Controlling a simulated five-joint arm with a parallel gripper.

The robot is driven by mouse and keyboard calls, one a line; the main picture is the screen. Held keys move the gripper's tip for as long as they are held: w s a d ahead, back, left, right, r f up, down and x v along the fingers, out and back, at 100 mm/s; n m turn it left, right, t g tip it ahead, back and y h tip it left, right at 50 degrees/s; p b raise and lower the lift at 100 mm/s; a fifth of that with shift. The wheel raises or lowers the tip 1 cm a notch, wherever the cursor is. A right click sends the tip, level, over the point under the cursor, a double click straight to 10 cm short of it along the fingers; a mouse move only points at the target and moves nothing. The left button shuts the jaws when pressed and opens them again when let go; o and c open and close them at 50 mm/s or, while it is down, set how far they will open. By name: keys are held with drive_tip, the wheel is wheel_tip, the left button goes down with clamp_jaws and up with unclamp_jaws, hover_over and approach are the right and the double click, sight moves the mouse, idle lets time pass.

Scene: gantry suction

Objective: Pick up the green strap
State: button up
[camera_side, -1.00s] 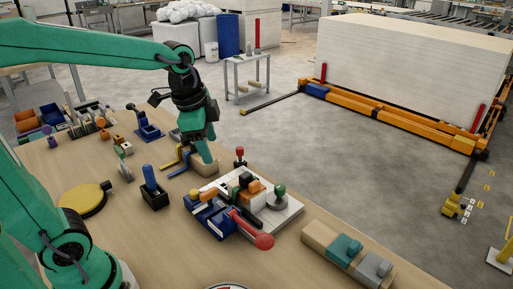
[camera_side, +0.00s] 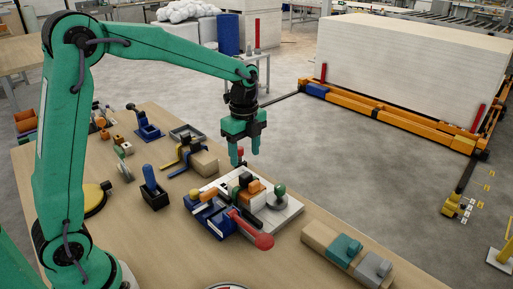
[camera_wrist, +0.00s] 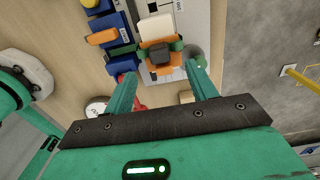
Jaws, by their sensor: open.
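My gripper (camera_side: 244,153) is open and points down, raised above the white fixture plate (camera_side: 290,209). In the wrist view, its two spread fingers (camera_wrist: 163,75) frame an orange block (camera_wrist: 160,62) with a black piece on it. A green piece that looks like the strap (camera_wrist: 178,44) shows beside the black piece, between and beyond the fingertips. A darker green part lies to its left; I cannot tell whether they are one band. Nothing is between the fingers. In the side view the strap is small and partly hidden among the fixture's parts.
A red-knobbed lever (camera_side: 263,241) sticks out at the fixture's front. A green-knobbed post (camera_side: 280,191) stands on its right. Blue clamp parts (camera_side: 212,217) sit on its left. A wooden block with teal and grey pieces (camera_side: 347,252) lies at the front right.

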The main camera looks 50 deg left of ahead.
sight(245, 174)
drive_tip(key=shift+f, duration=0.1)
drive_tip(key=shift+f, duration=1.25)
drive_tip(key=shift+s+d+f, duration=0.1)
drive_tip(key=shift+f, duration=2.5)
drive_tip(key=shift+c, duration=0.3)
drive_tip(key=c, duration=1)
